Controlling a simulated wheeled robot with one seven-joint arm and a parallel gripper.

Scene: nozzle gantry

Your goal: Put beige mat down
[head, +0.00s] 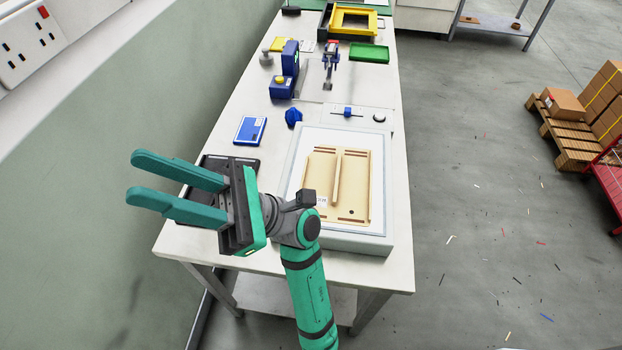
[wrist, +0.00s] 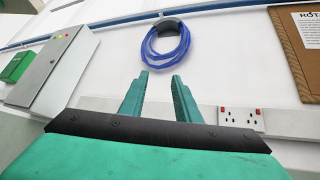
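A beige mat (head: 357,190) lies flat on a pale raised platform (head: 386,242) at the near end of the long white table in the head view. It has thin brown strips at its edges, a raised beige bar down its middle, and a small dark spot. My gripper (head: 133,177) is left of the mat and apart from it, pointing left towards the wall. Its two green fingers are spread, with nothing between them. The wrist view also shows the open, empty fingers (wrist: 160,78), facing the wall. My arm covers the platform's near left corner.
A dark tray (head: 246,167) lies partly behind my gripper. A blue box (head: 250,130), a blue knob (head: 293,116) and a blue-and-grey device (head: 331,62) stand farther back. Green and yellow trays are at the far end. Wall sockets (wrist: 240,118) and a blue hose (wrist: 166,45) are ahead of my fingers.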

